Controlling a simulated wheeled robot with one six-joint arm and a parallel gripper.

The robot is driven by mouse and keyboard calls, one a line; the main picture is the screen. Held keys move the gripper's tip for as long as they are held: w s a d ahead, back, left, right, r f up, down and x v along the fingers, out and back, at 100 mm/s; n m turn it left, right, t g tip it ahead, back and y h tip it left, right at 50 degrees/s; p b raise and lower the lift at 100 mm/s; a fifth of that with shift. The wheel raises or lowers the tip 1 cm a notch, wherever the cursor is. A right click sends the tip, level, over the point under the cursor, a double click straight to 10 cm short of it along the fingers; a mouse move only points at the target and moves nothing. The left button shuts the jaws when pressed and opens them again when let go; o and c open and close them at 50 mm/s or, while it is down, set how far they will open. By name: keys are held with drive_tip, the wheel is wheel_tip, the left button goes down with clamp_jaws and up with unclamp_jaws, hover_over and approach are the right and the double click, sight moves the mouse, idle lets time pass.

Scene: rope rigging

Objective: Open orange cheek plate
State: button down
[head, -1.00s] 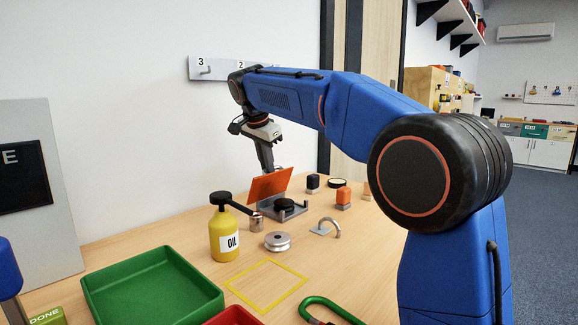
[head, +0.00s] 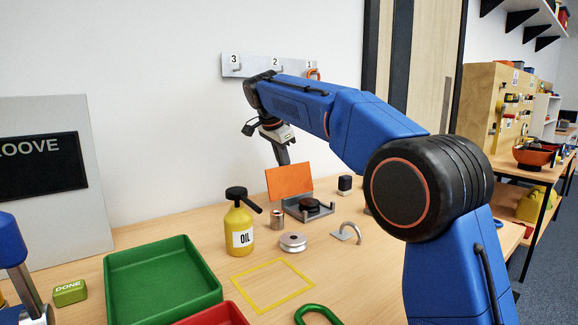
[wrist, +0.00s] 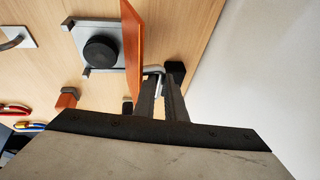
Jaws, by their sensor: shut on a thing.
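The orange cheek plate (head: 289,181) stands upright at the back edge of a grey base (head: 327,209). A black round part (head: 309,204) sits on the base, in front of the plate. My gripper (head: 283,160) reaches down behind the plate's top. In the wrist view the plate (wrist: 133,50) shows nearly edge-on, with the grey base and black disc (wrist: 99,52) on its left. My gripper (wrist: 166,88) is shut on a small light grey handle (wrist: 155,70) at the plate's right side. The exact contact is partly hidden by the fingers.
A yellow oil can (head: 240,232), a small copper-coloured cylinder (head: 277,216), a silver wheel (head: 292,242) and a metal hook (head: 347,233) stand nearby. A green tray (head: 115,290) is at front left. A yellow outlined square (head: 272,287) is empty. The wall is close behind.

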drive_tip(key=shift+w+r, duration=0.2)
drive_tip(key=shift+r, duration=0.2)
drive_tip(key=c, duration=1.9)
unclamp_jaws()
drive_tip(key=shift+a, duration=0.15)
drive_tip(key=shift+o, duration=0.5)
drive_tip(key=shift+f, duration=0.2)
drive_tip(key=v, duration=0.7)
drive_tip(key=shift+r, duration=0.25)
